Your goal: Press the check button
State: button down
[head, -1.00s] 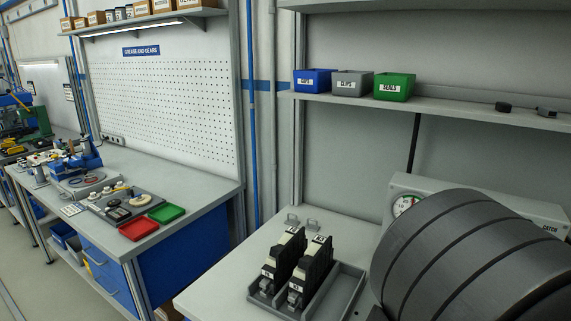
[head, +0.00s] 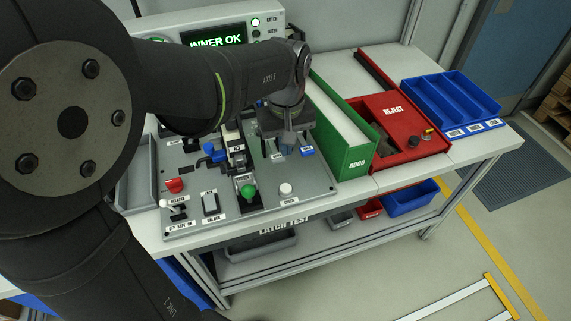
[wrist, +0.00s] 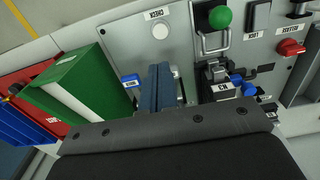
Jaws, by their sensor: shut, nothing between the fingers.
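The check button is a round white button (head: 286,189) on the front of the grey test panel (head: 310,181), with a label below it. In the wrist view the white button (wrist: 160,31) shows beside the label CHECK, beyond my fingertips. My gripper (head: 287,143) is above the panel, behind the button in the head view. Its blue-grey fingers (wrist: 160,67) are together and empty in the wrist view, apart from the button in the picture.
A green knob (head: 248,191), a black latch unit (head: 236,150) and a red knob (head: 174,185) are left of the button. A green GOOD bin (head: 357,162) and red REJECT bin (head: 413,150) stand right. The display (head: 218,40) reads INNER OK.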

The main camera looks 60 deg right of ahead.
aim_at(286, 189)
notch_tip(286, 189, down, 13)
jog(key=shift+f, duration=0.2)
dwell(0.4)
jog(key=shift+a+f, duration=0.2)
jog(key=shift+f, duration=0.9)
jog(key=shift+d+r, duration=0.1)
jog(key=shift+r, duration=0.35)
notch_tip(286, 189, up, 14)
jog(key=shift+d, duration=0.15)
dwell(1.0)
